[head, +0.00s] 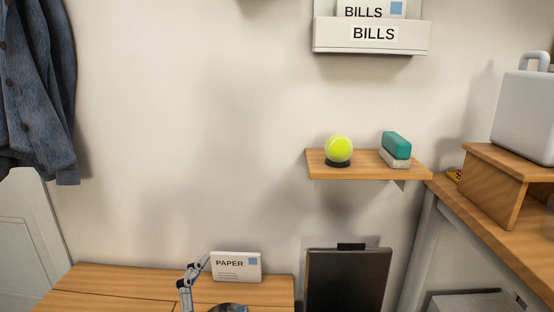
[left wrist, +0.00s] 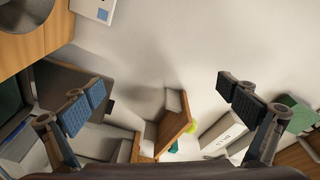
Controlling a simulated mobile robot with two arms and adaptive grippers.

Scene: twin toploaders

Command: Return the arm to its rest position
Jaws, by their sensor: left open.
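My left gripper (head: 192,280) shows at the bottom of the head view, in front of the wooden surface and just left of the PAPER box. Only part of it is in the frame. In the left wrist view, the two padded fingers of my left gripper (left wrist: 160,90) stand wide apart with nothing between them. My right gripper shows in neither view.
A wall shelf (head: 365,172) holds a tennis ball (head: 339,149) and a green-and-white block (head: 396,147). A BILLS holder (head: 370,37) hangs above. The PAPER box (head: 236,266) stands on the low wooden surface (head: 110,282). A dark panel (head: 345,282) is right of it.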

